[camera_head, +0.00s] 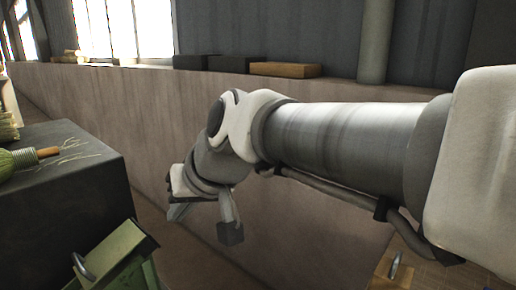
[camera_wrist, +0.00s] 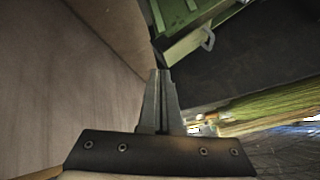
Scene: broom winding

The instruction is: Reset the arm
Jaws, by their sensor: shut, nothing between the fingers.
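My gripper (camera_head: 178,207) hangs at the end of my arm in the middle of the head view, in front of a long low wall. In the wrist view my gripper (camera_wrist: 160,74) shows its two fingers closed together with nothing between them. It is apart from the things around it. A green broom head with a wooden handle end (camera_head: 35,156) lies on a dark block-like table (camera_head: 60,225) at the left. Broom bristles (camera_wrist: 270,108) also show at the right of the wrist view.
A green box (camera_head: 118,255) with a metal handle stands by the dark table; it also shows in the wrist view (camera_wrist: 185,42). The long low wall (camera_head: 310,215) runs behind my arm. Dark blocks and a wooden block (camera_head: 285,70) sit on its ledge.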

